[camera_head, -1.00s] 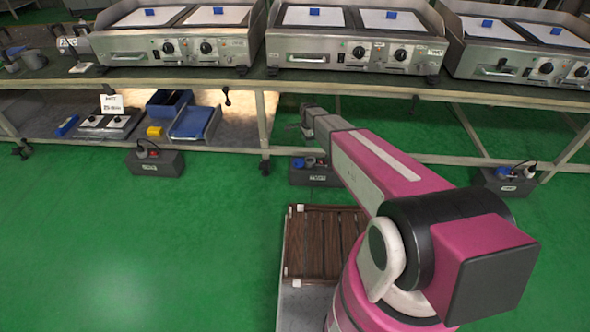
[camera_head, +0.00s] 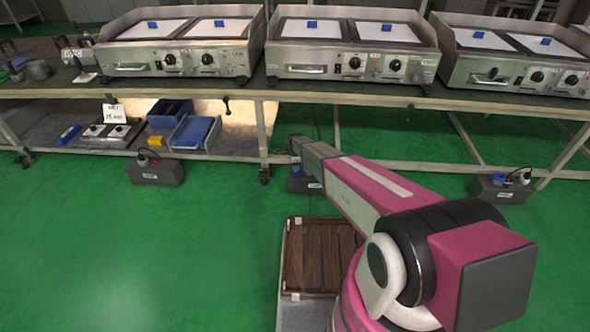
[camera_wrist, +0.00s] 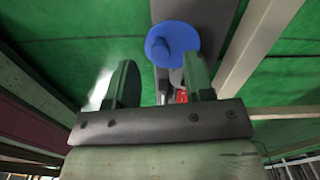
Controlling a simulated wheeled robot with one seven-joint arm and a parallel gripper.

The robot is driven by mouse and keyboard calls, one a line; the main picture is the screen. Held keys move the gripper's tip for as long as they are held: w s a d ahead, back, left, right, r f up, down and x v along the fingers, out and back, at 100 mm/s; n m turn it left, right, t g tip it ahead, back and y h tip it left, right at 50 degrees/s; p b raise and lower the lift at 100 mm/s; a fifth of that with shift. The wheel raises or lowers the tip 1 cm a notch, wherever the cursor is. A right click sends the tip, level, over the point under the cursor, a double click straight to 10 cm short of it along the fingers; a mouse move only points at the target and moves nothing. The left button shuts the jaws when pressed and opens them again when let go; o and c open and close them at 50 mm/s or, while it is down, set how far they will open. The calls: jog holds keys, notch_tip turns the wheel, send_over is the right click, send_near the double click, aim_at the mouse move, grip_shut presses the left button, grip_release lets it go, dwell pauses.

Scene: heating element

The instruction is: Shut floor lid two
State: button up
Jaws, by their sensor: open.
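The middle floor box (camera_head: 303,185) is a dark grey block with a white label, standing on the green floor below the bench. My arm covers much of it in the head view. In the wrist view a round blue lid (camera_wrist: 176,38) is just beyond my fingertips, near the gap between them. Behind it are the grey box top and a small red part (camera_wrist: 181,96). My gripper (camera_wrist: 160,66) is open, with a finger on either side and nothing held. I cannot tell whether it touches the lid, nor the lid's exact tilt.
Similar floor boxes stand at left (camera_head: 156,171) and right (camera_head: 500,188). The bench (camera_head: 360,98) with griddles overhangs, and a pale leg (camera_wrist: 262,40) runs close beside my gripper. Blue trays (camera_head: 195,132) lie on the lower shelf. Open green floor is at left.

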jog(key=shift+f, duration=1.25)
grip_shut()
jog(key=shift+d, duration=0.1)
